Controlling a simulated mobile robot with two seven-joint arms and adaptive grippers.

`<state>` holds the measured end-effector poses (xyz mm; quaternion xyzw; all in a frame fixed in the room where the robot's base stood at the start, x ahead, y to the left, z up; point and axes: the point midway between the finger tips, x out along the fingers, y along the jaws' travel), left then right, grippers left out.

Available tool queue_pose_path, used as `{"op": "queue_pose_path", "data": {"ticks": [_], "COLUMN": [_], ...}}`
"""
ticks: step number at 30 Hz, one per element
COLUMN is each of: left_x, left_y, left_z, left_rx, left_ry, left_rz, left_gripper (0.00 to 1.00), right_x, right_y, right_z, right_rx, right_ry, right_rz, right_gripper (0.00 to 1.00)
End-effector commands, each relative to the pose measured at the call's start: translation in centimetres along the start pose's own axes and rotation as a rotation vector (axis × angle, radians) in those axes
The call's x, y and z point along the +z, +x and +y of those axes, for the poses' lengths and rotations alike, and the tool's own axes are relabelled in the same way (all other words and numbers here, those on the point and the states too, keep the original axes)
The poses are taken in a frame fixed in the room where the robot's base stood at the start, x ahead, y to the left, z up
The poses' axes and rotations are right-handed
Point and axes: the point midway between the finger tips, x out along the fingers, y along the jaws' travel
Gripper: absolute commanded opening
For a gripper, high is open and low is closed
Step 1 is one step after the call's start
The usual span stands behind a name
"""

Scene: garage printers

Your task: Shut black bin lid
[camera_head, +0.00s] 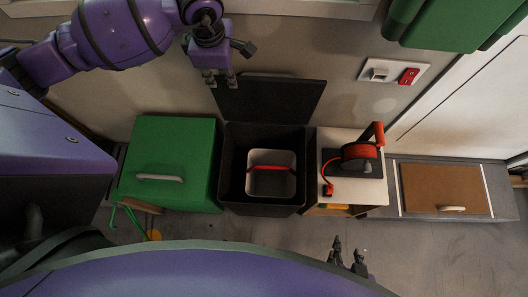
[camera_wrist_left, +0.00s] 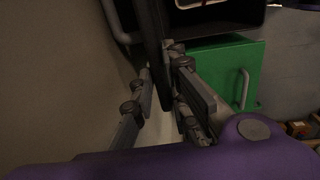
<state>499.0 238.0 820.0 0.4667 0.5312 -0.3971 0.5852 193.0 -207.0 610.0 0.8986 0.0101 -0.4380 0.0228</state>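The black bin (camera_head: 233,180) stands on the floor at the middle of the head view. Its lid (camera_head: 270,100) is open and tilts back towards the wall. My left gripper (camera_head: 221,82) is at the lid's upper left corner, with its fingers apart. In the left wrist view the lid (camera_wrist_left: 153,40) is a dark edge-on panel reaching between the spread fingers of the left gripper (camera_wrist_left: 165,105); I cannot tell if they touch it. My right gripper (camera_head: 348,254) is low in the head view, away from the bin, with its fingers apart and empty.
A white container (camera_head: 270,185) with a red handle sits inside the bin. A green box (camera_head: 175,150) stands on the left, also in the left wrist view (camera_wrist_left: 225,75). A unit with a red reel (camera_head: 358,152) stands on the right. The wall is close behind the lid.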

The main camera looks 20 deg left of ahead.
Motion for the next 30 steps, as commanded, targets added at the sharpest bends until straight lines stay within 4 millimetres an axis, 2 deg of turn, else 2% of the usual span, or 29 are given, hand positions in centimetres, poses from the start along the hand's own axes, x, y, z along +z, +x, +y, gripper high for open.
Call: {"op": "queue_pose_path", "data": {"ticks": [2, 8, 21, 30], "left_x": [0.0, 0.0, -0.1, 0.0], "left_y": [0.0, 0.0, 0.3, 0.2], "left_z": [0.0, -0.2, -3.3, -3.5], "left_rx": [0.000, 0.003, 0.099, 0.109], "left_ry": [0.000, 0.001, 0.002, 0.000], "left_rz": [0.000, 0.001, 0.002, 0.001], "left_gripper": [0.00, 0.00, 0.00, 0.00], "right_x": [0.1, 0.3, 1.1, 1.2], "right_y": [0.0, 0.1, 0.3, 0.3], "right_z": [0.0, 0.0, 0.0, 0.0], "right_rx": [0.000, 0.000, 0.000, 0.000], "right_ry": [0.000, 0.000, 0.000, 0.000], "right_rz": [-0.002, -0.005, -0.015, -0.017], "right_gripper": [0.40, 0.40, 0.40, 0.40]}}
